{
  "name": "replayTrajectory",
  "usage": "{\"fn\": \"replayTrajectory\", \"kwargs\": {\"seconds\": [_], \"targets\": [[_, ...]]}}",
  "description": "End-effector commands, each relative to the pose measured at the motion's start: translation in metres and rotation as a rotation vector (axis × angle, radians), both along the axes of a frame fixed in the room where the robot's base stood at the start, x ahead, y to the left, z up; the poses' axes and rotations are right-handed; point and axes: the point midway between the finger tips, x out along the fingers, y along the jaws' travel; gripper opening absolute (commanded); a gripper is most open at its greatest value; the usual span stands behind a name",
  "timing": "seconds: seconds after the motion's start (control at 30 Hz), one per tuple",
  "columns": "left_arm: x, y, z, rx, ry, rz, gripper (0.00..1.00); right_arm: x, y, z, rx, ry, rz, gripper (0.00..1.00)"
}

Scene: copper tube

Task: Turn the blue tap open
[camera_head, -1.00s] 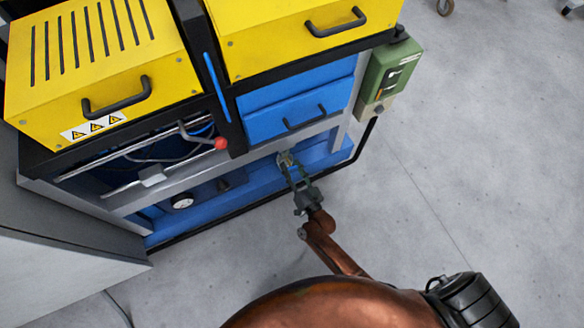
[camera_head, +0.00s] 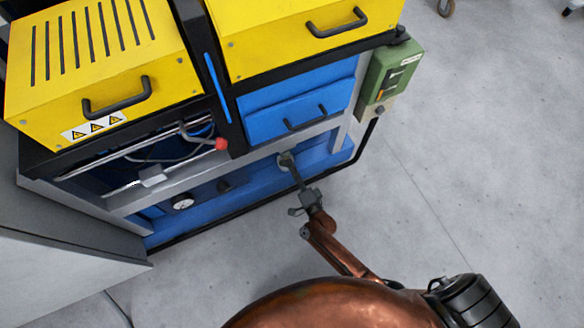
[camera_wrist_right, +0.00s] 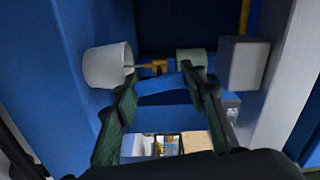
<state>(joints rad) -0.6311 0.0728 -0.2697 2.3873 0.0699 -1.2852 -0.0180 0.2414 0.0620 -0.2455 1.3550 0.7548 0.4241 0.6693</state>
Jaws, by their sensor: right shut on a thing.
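The blue tap (camera_wrist_right: 163,88) shows in the right wrist view as a blue bar between my two fingers, with a small brass-coloured piece (camera_wrist_right: 155,67) just behind it. My right gripper (camera_wrist_right: 160,76) is shut on the tap, one finger on each side. The tap is too small and hidden to make out there. My left gripper is not in view.
A white round cup-like part (camera_wrist_right: 107,66) and a pale block (camera_wrist_right: 244,64) flank the fingers closely. The machine's red knob (camera_head: 221,144) and gauge (camera_head: 183,202) lie left of the gripper. A green box (camera_head: 388,77) hangs at right.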

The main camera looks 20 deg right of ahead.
Motion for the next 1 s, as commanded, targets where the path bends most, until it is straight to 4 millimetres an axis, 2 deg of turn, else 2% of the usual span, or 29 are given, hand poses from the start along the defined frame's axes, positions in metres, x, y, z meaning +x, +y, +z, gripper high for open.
{"fn": "replayTrajectory", "kwargs": {"seconds": [0.4, 0.97, 1.0], "targets": [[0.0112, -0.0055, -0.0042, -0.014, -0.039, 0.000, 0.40, -0.0013, -0.0002, -0.0027, 0.200, 0.011, -0.001, 0.15], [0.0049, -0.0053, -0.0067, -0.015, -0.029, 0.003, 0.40, -0.0014, 0.0000, -0.0026, 0.231, 0.012, 0.000, 0.15], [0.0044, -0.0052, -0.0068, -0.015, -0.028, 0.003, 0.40, -0.0014, 0.0000, -0.0026, 0.231, 0.012, 0.000, 0.40]]}}
